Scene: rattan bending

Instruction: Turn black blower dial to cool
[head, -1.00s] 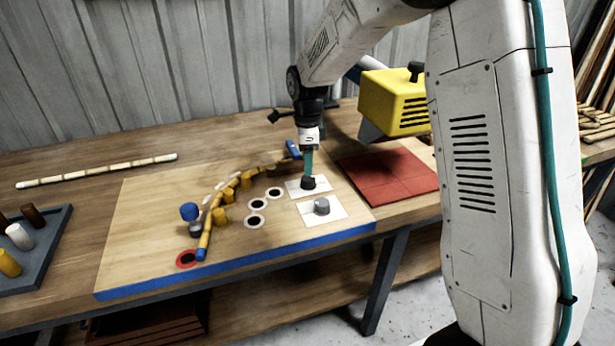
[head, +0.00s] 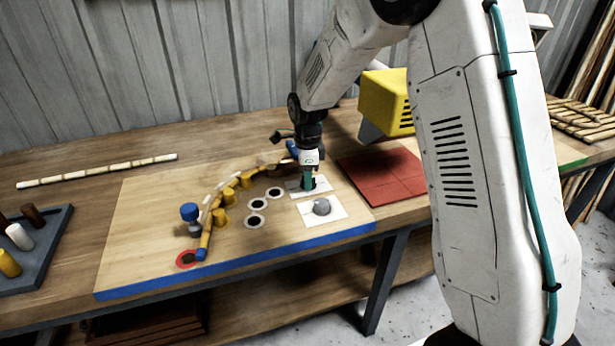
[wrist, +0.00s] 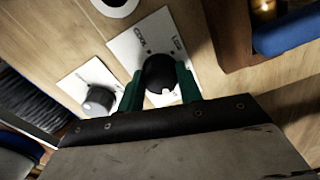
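The black blower dial (wrist: 159,72) sits on a white card with printed labels (wrist: 128,42); a small white mark shows on the dial's edge nearest my gripper. The labels are too small to read. My gripper (wrist: 161,80) has a green finger on either side of the dial, with no clear gap on either side. I cannot tell whether the fingers are pressed on it or just around it. In the head view my gripper (head: 309,184) is down at the card (head: 294,190), and its fingers hide most of the dial.
A grey dial (head: 321,206) on a second white card (head: 338,214) is close in front. A red mat (head: 385,176) lies to the right, with a yellow blower (head: 388,103) behind. A curved rattan pole (head: 206,226) and several pegs stand to the left on the board (head: 140,230).

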